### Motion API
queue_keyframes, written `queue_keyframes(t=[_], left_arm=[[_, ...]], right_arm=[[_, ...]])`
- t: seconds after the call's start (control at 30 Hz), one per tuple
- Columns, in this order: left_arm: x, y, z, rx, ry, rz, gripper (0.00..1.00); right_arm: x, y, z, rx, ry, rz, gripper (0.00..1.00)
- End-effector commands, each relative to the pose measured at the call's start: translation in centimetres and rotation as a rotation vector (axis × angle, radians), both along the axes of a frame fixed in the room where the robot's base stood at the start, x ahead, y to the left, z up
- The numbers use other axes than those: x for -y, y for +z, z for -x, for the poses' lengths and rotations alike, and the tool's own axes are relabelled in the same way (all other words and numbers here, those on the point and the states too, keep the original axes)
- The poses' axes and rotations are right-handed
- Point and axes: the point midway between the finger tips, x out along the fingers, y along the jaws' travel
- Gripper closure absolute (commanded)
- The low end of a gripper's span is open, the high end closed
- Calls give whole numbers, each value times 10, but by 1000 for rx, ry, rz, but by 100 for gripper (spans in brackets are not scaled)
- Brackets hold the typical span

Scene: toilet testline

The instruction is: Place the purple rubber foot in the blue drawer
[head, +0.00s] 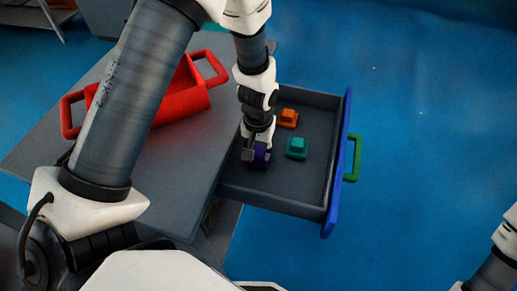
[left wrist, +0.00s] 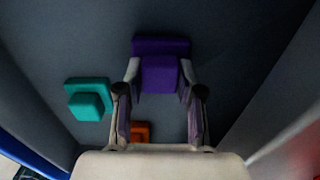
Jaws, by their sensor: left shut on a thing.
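The purple rubber foot (left wrist: 160,72) is between the fingers of my left gripper (left wrist: 160,85), which is shut on it. In the head view the purple foot (head: 262,158) shows partly, low inside the open blue drawer (head: 335,185), near its left side. My left gripper (head: 257,150) reaches down into the drawer from above. I cannot tell whether the foot touches the drawer floor. The drawer has a blue front, a green handle (head: 353,158) and a dark grey inside. My right gripper is not in view.
A teal foot (head: 296,148) and an orange foot (head: 288,118) lie in the drawer, right of the purple one. A red bin with handles (head: 182,98) stands on the grey table top (head: 180,185). Blue floor (head: 430,120) is clear to the right.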

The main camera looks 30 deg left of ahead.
Motion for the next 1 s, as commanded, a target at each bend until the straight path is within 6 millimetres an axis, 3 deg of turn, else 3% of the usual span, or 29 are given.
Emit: queue_keyframes(t=[0.1, 0.13, 0.2, 0.57, 0.67, 1.0], left_arm=[[0, -4, 0, 0, 0, 0, 100], [0, -3, 0, 0, 0, 0, 56], [0, -3, 0, 0, 0, 0, 38], [0, 3, 0, 1, 0, 0, 38], [0, 18, -1, 4, 0, 0, 38], [0, 102, 0, 4, 0, 0, 38]], right_arm=[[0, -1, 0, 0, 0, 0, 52], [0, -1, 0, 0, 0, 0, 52], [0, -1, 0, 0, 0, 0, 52], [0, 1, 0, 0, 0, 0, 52], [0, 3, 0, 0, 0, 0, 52], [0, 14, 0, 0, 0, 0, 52]])
